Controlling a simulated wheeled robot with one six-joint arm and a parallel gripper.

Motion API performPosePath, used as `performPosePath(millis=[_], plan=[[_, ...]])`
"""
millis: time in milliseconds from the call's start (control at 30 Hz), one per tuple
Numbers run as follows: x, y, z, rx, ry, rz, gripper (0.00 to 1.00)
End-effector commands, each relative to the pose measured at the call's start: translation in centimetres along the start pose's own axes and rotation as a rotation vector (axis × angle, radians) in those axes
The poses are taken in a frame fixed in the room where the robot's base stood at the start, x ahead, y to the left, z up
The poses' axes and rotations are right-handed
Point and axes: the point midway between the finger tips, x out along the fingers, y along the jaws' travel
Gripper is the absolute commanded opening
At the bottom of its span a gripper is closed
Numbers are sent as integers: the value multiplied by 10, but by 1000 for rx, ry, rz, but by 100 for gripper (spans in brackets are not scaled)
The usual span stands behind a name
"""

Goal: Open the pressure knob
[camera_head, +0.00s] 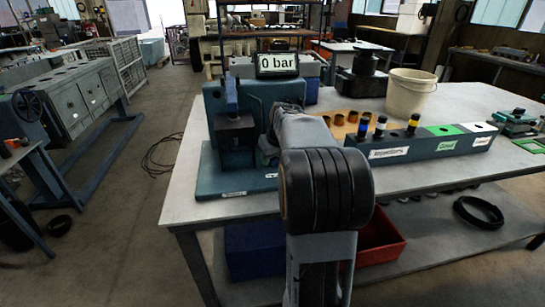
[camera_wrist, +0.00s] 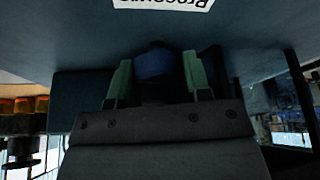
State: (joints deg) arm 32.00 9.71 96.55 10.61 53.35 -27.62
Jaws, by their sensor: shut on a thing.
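The pressure knob (camera_wrist: 155,64) is a dark blue rounded piece in the wrist view, below an upside-down white label (camera_wrist: 165,3) that seems to read "Pressure". My gripper (camera_wrist: 157,76) has its two green fingers on either side of the knob and is shut on it. The knob's far side and its turn position are too dark to tell. In the body camera view, the blue-green test stand (camera_head: 225,185) stands at the table's left end, with a display (camera_head: 277,65) reading "0 bar". My arm covers part of the stand there and hides the knob and fingers.
To the right lie a labelled block rack (camera_head: 440,148) with several injectors and a white bucket (camera_head: 409,92). The table (camera_head: 390,205) has bare room along its front edge. A red bin (camera_head: 378,245) sits on the shelf below.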

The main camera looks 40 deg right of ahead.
Motion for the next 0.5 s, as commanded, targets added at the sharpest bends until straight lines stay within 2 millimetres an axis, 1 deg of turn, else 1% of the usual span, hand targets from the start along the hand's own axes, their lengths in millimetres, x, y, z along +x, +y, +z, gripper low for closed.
performPosePath(millis=[233,333,500], plan=[[0,0,0,-210,-1,-88,21],[0,0,0,-258,1,-107,21],[0,0,0,-279,2,-116,21]])
